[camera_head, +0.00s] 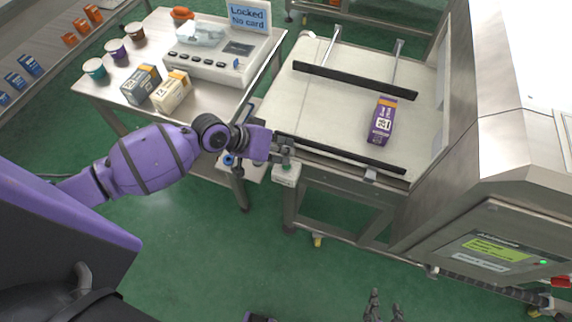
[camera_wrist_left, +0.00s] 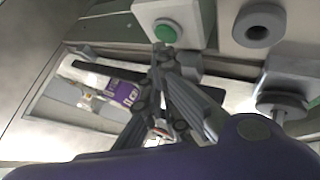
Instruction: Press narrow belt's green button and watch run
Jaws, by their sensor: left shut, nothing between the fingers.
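The green button (camera_head: 287,167) sits on a small white box (camera_head: 286,178) at the near left corner of the belt (camera_head: 340,110). My left gripper (camera_head: 284,151) is shut and empty, right at the button. In the left wrist view its fingertips (camera_wrist_left: 161,50) lie just below the green button (camera_wrist_left: 166,33); I cannot tell whether they touch it. A purple and white pack (camera_head: 382,121) with an orange top lies on the belt between two black guide rails. It also shows in the left wrist view (camera_wrist_left: 122,92). My right gripper (camera_head: 385,308) is low at the bottom, its fingers apart.
The metal detector housing (camera_head: 490,130) stands right of the belt, with a lit green panel (camera_head: 488,250). A steel table (camera_head: 150,35) at left holds cups, two cartons (camera_head: 172,92) and a device with a "Locked No card" sign (camera_head: 249,17). Green floor is clear in front.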

